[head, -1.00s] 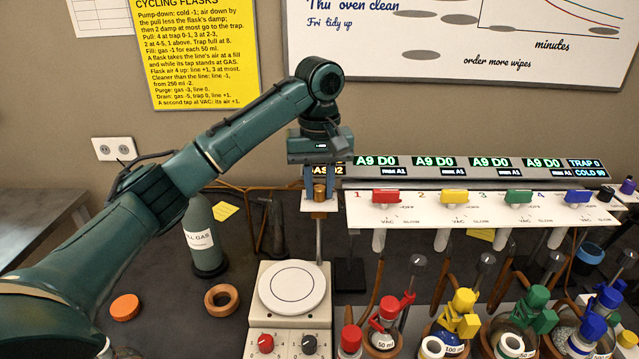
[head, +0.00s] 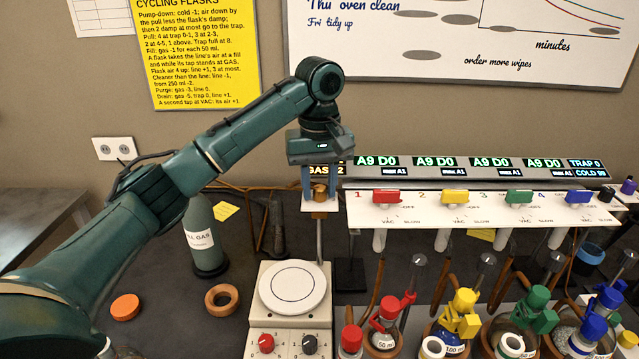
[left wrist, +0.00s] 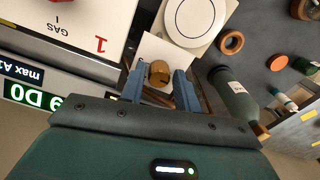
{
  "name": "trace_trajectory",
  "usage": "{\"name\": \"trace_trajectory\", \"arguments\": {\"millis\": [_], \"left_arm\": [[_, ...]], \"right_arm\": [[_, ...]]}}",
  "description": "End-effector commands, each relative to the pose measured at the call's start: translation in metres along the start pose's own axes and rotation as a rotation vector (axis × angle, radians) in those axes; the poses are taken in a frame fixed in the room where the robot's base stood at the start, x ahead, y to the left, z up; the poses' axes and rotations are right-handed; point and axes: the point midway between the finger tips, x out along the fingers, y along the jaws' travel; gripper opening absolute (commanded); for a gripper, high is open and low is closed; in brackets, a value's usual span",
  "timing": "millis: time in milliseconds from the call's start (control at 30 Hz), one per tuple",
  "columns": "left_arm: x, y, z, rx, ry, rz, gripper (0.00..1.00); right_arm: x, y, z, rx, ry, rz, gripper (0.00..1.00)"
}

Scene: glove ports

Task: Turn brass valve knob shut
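The brass valve knob (head: 320,192) sits on a small white plate (head: 308,206) left of the white valve panel. It also shows in the left wrist view (left wrist: 159,73). My left gripper (head: 320,186) is above the plate, pointing down at the knob. In the left wrist view its blue fingers (left wrist: 159,80) stand on either side of the knob, with a gap on each side, so it is open. I cannot tell exactly how far down the fingertips reach along the knob. My right gripper is not in view.
The valve panel (head: 470,211) with coloured taps stands just right. A gas cylinder (head: 203,238) is to the left. A white-topped hotplate (head: 292,288) and several stoppered flasks are in front. A cork ring (head: 222,298) and orange disc (head: 125,307) lie on the dark bench.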

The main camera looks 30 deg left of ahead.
Motion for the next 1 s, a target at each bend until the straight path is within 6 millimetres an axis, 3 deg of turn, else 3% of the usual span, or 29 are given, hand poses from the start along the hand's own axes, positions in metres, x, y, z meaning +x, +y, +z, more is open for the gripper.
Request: {"name": "trace_trajectory", "arguments": {"millis": [267,700,1000], "left_arm": [[-0.013,0.0,-0.001,0.0,0.004,0.002,0.32],[-0.098,0.0,-0.001,-0.002,0.005,0.002,0.32],[-0.129,0.0,0.0,0.0,0.002,0.0,0.32]], "right_arm": [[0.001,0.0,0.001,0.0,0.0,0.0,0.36],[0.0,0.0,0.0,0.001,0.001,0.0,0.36],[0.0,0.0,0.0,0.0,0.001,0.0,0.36]]}}
